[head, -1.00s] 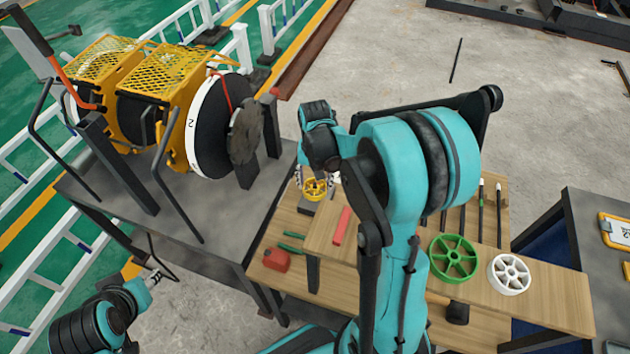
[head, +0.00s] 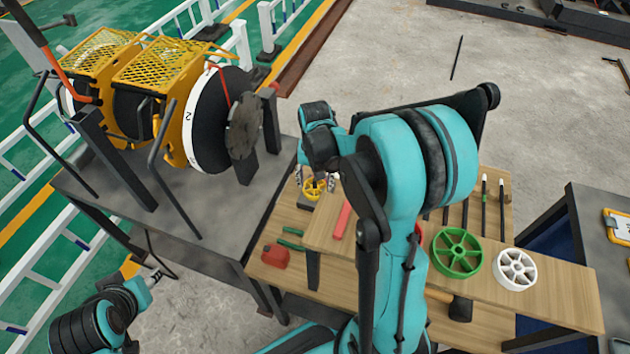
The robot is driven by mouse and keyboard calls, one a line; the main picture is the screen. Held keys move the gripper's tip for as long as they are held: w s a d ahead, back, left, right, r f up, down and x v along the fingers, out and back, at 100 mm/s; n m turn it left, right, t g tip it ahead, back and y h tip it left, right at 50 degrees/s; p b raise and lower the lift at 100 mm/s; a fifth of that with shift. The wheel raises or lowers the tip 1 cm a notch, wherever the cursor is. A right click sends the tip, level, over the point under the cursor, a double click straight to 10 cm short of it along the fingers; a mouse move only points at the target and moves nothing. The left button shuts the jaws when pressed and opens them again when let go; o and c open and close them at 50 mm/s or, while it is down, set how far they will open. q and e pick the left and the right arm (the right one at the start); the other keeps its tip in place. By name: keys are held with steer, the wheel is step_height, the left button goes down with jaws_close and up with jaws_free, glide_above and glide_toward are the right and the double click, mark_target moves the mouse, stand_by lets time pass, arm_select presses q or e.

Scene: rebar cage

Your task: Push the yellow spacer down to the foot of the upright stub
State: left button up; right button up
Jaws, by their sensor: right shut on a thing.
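The yellow spacer (head: 314,189) is a small spoked wheel at the far left end of the wooden bench. My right gripper (head: 316,184) reaches down from above and is shut on the spacer, with its fingers at the rim. A dark base block (head: 305,202) sits just under the spacer. The upright stub is hidden by the spacer and gripper, so I cannot tell how far the spacer is from its foot. My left gripper (head: 154,275) hangs low at the left, away from the bench, and is too small to read.
A green wheel (head: 457,252) and a white wheel (head: 515,269) lie on the raised wooden shelf (head: 560,292). A red block (head: 342,220), a red box (head: 275,256) and several dark rods are nearby. A steel table (head: 215,228) with a large reel stands at the left.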

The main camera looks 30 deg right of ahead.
steer(key=shift+f+b, duration=0.95)
steer(key=shift+f, duration=0.3)
steer(key=o, duration=1)
step_height(320, 180, up, 12)
